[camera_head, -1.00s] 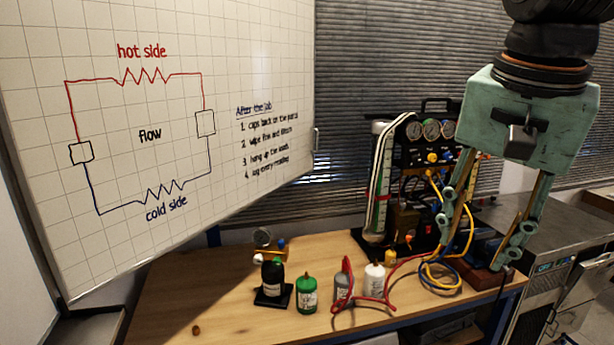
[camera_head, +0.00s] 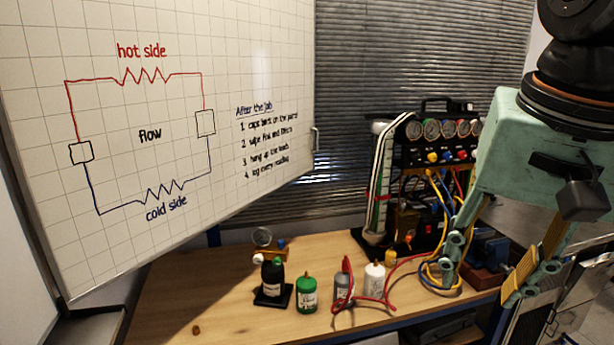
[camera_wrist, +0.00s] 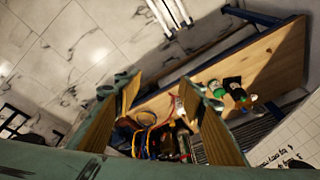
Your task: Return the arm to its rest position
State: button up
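My gripper (camera_head: 484,278) is at the right in the head view, a pale green body with two fingers hanging down in front of the bench's right end. The fingers are spread wide and nothing is between them. In the wrist view my gripper (camera_wrist: 160,97) is also open, with the wood-coloured finger pads apart and the bench and hoses visible beyond. The gripper hides part of the area to the right of the gauge rig.
The gauge rig (camera_head: 437,155) with yellow, blue and red hoses stands close behind my gripper. A black bottle (camera_head: 272,279), a green bottle (camera_head: 306,295) and a white bottle (camera_head: 374,279) stand on the wooden bench (camera_head: 220,300). A whiteboard (camera_head: 230,50) fills the left.

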jog(key=s+a+f+n, duration=0.2)
jog(key=s+f+n, duration=0.3)
jog(key=s, duration=0.4)
jog(key=shift+s+t, duration=0.25)
jog(key=shift+t, duration=0.05)
jog(key=shift+a, duration=0.1)
jog(key=shift+c, duration=0.3)
dwell(1.3)
jog(key=c, duration=0.4)
jog(key=shift+c, duration=0.2)
jog(key=shift+d, duration=0.2)
